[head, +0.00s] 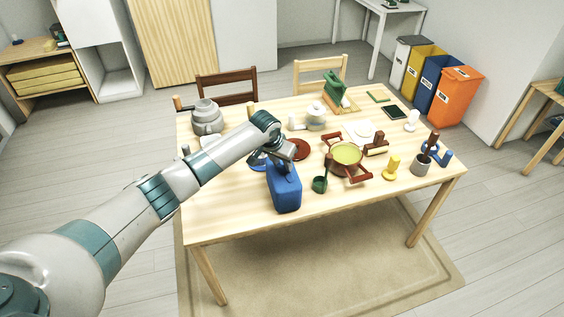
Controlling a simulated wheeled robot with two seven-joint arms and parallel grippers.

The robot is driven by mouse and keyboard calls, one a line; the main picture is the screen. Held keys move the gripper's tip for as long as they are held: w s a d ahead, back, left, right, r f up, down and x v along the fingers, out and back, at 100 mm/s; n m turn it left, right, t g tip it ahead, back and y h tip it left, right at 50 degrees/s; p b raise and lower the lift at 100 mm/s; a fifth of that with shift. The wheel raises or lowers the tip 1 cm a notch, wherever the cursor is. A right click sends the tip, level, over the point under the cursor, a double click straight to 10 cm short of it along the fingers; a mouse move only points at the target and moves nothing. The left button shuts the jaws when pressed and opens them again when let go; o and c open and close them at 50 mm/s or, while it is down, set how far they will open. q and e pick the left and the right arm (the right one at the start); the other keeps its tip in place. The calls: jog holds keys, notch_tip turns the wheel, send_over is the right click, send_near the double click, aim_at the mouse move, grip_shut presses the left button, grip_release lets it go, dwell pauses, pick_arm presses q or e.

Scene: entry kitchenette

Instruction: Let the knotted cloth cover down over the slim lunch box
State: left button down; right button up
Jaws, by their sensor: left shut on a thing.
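The blue cloth cover (284,190) is a tall, boxy shape near the front edge of the wooden table. My left gripper (285,157) is at its top and shut on it, with the knot mostly hidden by the fingers. The cover looks upright. I cannot tell whether its lower edge touches the table. The slim lunch box is not visible; the cover may hide it. My right gripper is not in view.
A dark green cup (320,184) stands close to the right of the cover. A pot with red handles (346,157), a yellow stamp-like object (391,168) and a mortar (421,166) stand further right. A red-brown plate (298,149) lies behind. The table's front left is clear.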

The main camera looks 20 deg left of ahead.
pick_arm(q)
jog(key=shift+f+b, duration=0.3)
jog(key=shift+f, duration=0.6)
jog(key=c, duration=1.2)
grip_release()
jog(key=shift+b+v, duration=1.8)
jog(key=shift+v, duration=6.85)
jog(key=shift+s+f, duration=0.1)
jog(key=shift+s, duration=0.1)
